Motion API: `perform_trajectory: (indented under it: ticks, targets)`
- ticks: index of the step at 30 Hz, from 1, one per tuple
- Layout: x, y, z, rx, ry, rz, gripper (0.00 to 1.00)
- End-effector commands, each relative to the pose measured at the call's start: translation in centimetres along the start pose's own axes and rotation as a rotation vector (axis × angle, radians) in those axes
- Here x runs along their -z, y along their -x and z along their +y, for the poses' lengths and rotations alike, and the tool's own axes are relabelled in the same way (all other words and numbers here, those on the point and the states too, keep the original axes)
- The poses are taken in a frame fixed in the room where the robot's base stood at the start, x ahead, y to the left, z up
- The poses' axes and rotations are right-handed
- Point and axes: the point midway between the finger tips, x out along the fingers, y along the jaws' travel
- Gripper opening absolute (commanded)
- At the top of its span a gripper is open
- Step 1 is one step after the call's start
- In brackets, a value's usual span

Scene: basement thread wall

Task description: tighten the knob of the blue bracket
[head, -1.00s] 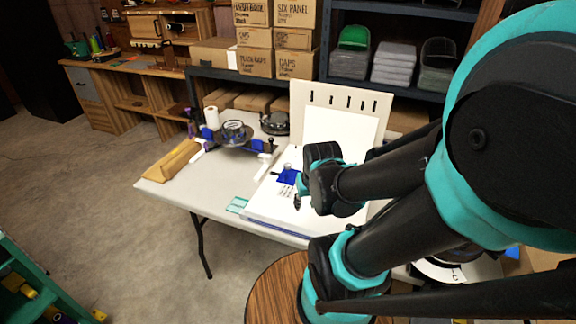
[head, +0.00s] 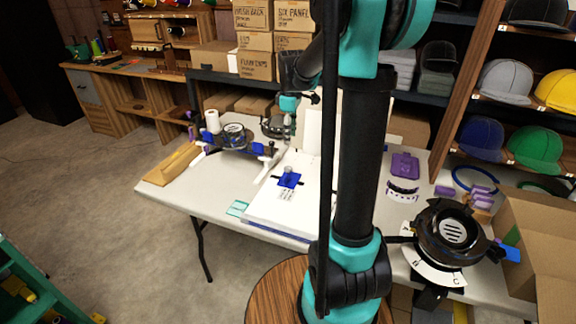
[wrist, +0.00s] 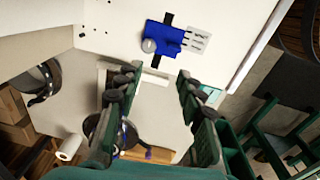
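The blue bracket (head: 289,181) lies on the white board (head: 262,205) on the table. In the wrist view the blue bracket (wrist: 167,38) crosses a black strip, and a round grey knob (wrist: 148,46) sits at its left edge. A printed white label (wrist: 197,40) is beside it. My gripper (wrist: 158,76) is open, with nothing between its fingers, and the bracket lies beyond the fingertips. I cannot tell how tight the knob is.
A round black device (head: 235,135) stands behind the board at left, beside a wooden block (head: 172,163). At right are another black dial device (head: 450,232), purple parts (head: 404,166) and a cardboard box (head: 535,240). A slotted upright panel stands behind the board.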

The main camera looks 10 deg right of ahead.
Motion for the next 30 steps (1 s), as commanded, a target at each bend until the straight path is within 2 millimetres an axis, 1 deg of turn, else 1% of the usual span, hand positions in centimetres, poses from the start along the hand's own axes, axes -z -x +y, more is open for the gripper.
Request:
perform_trajectory:
  ticks: [1, 3, 6, 10, 13, 17, 30]
  targets:
    - [0.6, 0.2, 1.1, 0.013, 0.046, -0.007, 0.38]
    - [1.2, 0.4, 2.2, 0.029, 0.105, -0.015, 0.38]
    - [1.7, 0.5, 3.1, 0.043, 0.159, -0.021, 0.38]
    - [1.9, 0.3, 3.5, 0.05, 0.185, -0.023, 0.38]
    - [1.9, -0.6, 3.4, 0.05, 0.185, -0.023, 0.38]
    - [1.8, -2.7, 3.3, 0.05, 0.184, -0.023, 0.38]
    - [1.5, -11.4, 2.9, 0.049, 0.183, -0.023, 0.38]
